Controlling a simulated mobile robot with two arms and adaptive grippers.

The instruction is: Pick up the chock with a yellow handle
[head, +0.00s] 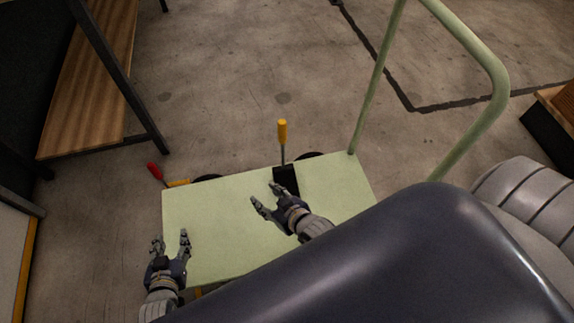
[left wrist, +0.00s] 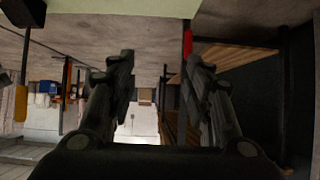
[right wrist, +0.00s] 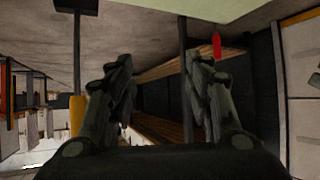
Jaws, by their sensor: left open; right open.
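The chock with a yellow handle stands upright at the far edge of the pale green cart platform (head: 215,215). Its black block (head: 287,176) carries a thin rod topped by the yellow handle (head: 282,131). In the right wrist view, the handle (right wrist: 77,115) hangs downward at the left, beside the left finger. It also shows at the left edge of the left wrist view (left wrist: 20,103). My right gripper (head: 265,196) is open and empty, just to the near left of the block; whether it touches is unclear. My left gripper (head: 171,240) is open and empty over the platform's near left corner.
A red handle (head: 155,171) sticks out beyond the platform's far left corner, by a yellow piece (head: 179,183). The cart's green tubular rail (head: 372,90) rises at the right. A wooden-topped bench (head: 95,95) stands at the far left. The platform's middle is clear.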

